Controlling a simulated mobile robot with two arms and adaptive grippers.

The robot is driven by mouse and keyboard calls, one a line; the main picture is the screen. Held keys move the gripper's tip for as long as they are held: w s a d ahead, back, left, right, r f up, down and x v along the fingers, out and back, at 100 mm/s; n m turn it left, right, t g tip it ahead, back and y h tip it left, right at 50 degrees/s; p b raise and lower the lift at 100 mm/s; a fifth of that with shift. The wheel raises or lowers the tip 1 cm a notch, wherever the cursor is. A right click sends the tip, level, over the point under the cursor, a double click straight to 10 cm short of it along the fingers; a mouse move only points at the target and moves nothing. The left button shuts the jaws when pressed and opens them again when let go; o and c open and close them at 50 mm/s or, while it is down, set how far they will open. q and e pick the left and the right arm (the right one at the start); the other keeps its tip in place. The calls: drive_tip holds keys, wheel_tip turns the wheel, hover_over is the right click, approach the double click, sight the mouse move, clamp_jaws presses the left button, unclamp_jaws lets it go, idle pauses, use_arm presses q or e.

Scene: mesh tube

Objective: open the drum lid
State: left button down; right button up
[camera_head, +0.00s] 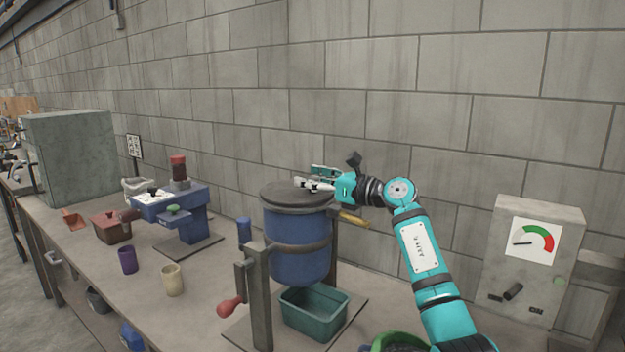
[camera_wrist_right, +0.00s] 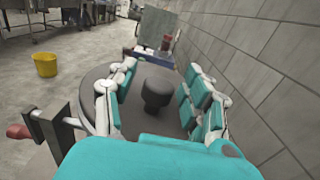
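The blue drum (camera_head: 297,245) hangs in a metal frame on the workbench, and its dark round lid (camera_head: 290,195) lies flat on top. The lid also shows in the right wrist view (camera_wrist_right: 97,117), with a dark knob (camera_wrist_right: 157,90) standing up at its middle. My right gripper (camera_head: 318,182) is over the lid from the right side. In the right wrist view its fingers (camera_wrist_right: 158,92) are spread wide on both sides of the knob, with gaps between. In the head view the gripper hides most of the knob. My left gripper is in neither view.
A red-handled crank (camera_head: 230,306) sticks out left of the drum frame. A green bin (camera_head: 314,312) stands under the drum. A blue press (camera_head: 178,210), a purple cup (camera_head: 127,260) and a beige cup (camera_head: 172,280) stand to the left. A gauge box (camera_head: 530,260) stands at right, and the wall is close behind.

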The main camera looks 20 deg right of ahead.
drive_tip(key=c, duration=0.9)
drive_tip(key=shift+w, duration=0.1)
clamp_jaws()
drive_tip(key=shift+f, duration=0.1)
